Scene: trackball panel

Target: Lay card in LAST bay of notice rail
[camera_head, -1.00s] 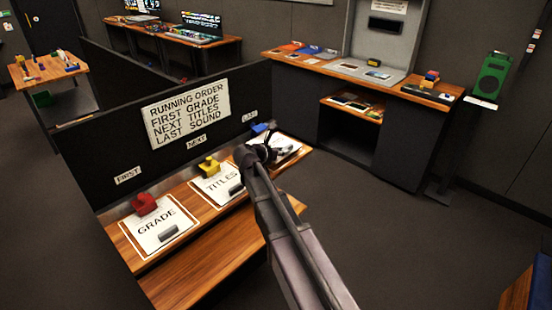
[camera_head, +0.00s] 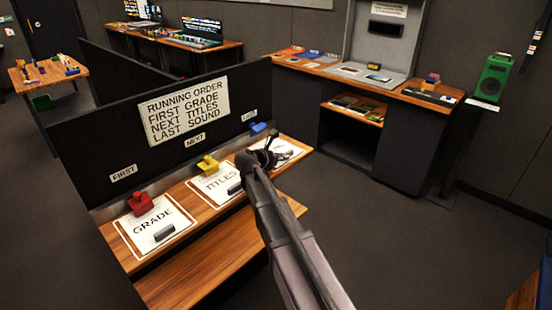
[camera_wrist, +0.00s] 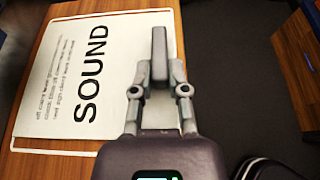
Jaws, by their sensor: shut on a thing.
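The white SOUND card (camera_wrist: 70,75) is in the LAST bay at the right end of the wooden notice rail (camera_head: 210,212); in the head view the card (camera_head: 288,152) is partly hidden by my arm. My gripper (camera_wrist: 160,75) is shut on the dark grey grip block (camera_wrist: 159,50) on the card. Whether the card rests fully on the wood or is slightly above it, I cannot tell. The LAST label (camera_head: 249,115) is on the black panel behind, with a blue clip (camera_head: 258,128) below it.
The GRADE card (camera_head: 155,228) lies in the FIRST bay by a red clip (camera_head: 140,203). The TITLES card (camera_head: 215,186) lies in the NEXT bay by a yellow clip (camera_head: 208,164). A running-order sign (camera_head: 185,110) hangs on the panel. Open floor lies right of the rail.

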